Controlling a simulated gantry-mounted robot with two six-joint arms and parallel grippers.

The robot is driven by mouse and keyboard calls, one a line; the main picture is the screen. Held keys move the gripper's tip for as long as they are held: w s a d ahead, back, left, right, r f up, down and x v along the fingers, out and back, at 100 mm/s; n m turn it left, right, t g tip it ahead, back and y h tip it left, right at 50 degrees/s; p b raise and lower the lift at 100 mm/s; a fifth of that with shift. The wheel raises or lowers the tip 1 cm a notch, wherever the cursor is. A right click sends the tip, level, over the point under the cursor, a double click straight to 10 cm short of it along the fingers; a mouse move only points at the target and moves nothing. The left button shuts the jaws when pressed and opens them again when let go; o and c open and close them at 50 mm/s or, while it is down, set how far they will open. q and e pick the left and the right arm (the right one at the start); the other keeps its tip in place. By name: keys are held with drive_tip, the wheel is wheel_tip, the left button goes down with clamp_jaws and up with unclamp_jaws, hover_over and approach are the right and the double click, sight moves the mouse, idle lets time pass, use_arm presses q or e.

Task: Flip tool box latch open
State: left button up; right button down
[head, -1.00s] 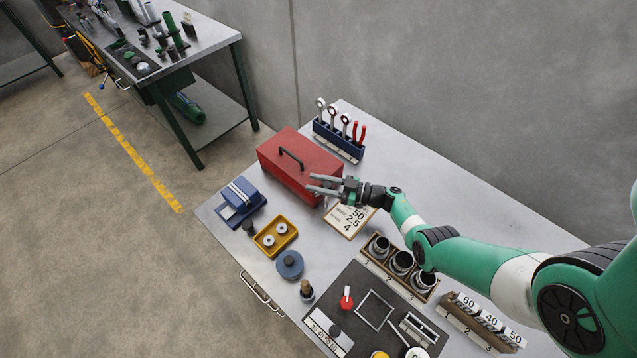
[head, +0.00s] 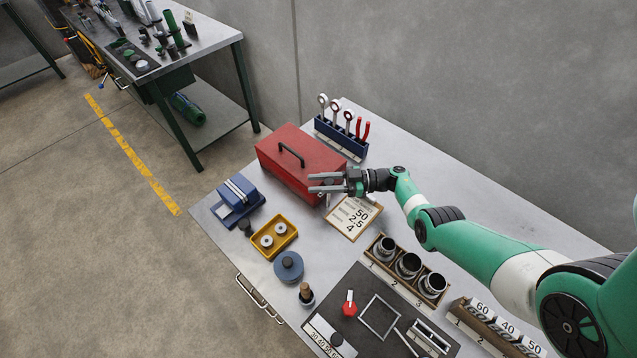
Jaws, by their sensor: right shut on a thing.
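The red tool box (head: 290,148) with its black top handle (head: 291,155) stands on the grey workbench, lid down. My right gripper (head: 312,183) is at the box's front right end. Its two grey fingers lie over the front face, a narrow gap apart, and it is shut on the tool box latch. The latch is too small and too covered by the fingers to make out clearly, so its position cannot be told. My left gripper is not in view.
A blue tool rack (head: 341,138) stands behind the box. A number board (head: 346,222) lies just below my right gripper. A blue vise-like block (head: 238,199) and a yellow tray (head: 272,239) lie at the left. A cup holder (head: 404,268) stands nearer. The right rear bench top is clear.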

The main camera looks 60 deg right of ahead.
drive_tip(key=c, duration=0.5)
unclamp_jaws()
drive_tip(key=shift+r, duration=0.1)
drive_tip(key=b+v, duration=0.1)
drive_tip(key=v, duration=1)
drive_tip(key=shift+s+d, duration=0.15)
drive_tip(key=shift+s, duration=0.15)
drive_tip(key=shift+w, duration=0.1)
